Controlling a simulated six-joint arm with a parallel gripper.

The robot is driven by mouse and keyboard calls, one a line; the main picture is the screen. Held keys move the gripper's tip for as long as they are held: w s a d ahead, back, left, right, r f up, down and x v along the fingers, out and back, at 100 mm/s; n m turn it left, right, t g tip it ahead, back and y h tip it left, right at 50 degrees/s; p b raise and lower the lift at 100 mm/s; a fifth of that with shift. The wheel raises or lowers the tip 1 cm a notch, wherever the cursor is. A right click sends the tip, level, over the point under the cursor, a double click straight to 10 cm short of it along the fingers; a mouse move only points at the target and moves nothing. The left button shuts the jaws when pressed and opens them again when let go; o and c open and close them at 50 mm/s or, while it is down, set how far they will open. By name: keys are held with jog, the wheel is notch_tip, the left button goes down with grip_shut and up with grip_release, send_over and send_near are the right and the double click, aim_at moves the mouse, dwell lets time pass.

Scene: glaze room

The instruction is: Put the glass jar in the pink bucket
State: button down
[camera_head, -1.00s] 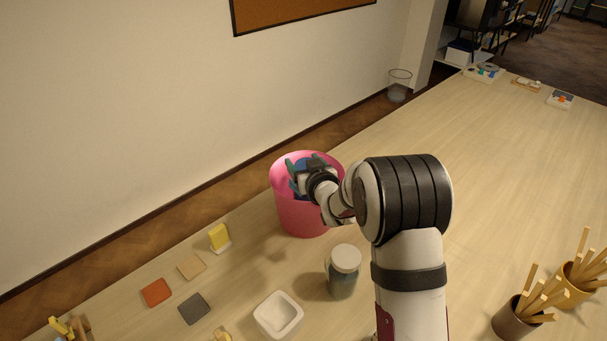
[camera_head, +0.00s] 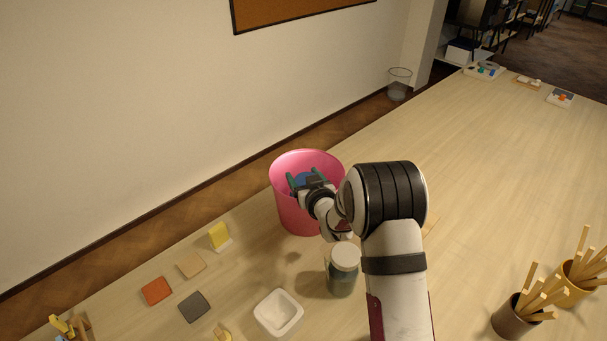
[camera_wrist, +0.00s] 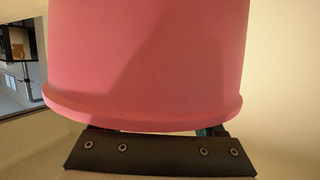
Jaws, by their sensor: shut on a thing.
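The glass jar (camera_head: 342,279), with a pale lid and dark contents, stands upright on the table in front of the pink bucket (camera_head: 296,212), apart from it. My gripper (camera_head: 303,181) reaches into the bucket's mouth, its teal fingers on either side of a blue thing (camera_head: 304,180). It is shut on this blue thing, which is mostly hidden by the gripper and the bucket's wall. In the wrist view, the bucket's outer wall and rim (camera_wrist: 150,65) fill the middle. The fingertips (camera_wrist: 160,131) are largely hidden behind the rim there.
A white square bowl (camera_head: 278,312) stands left of the jar. Coloured tiles (camera_head: 156,291) and a yellow block (camera_head: 219,235) lie farther left. Cups of wooden sticks (camera_head: 515,318) stand at the lower right. The table's right side is largely clear toward the far end.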

grip_release()
jog(key=shift+r, duration=0.3)
jog(key=v, duration=1.2)
jog(key=shift+r, duration=0.35)
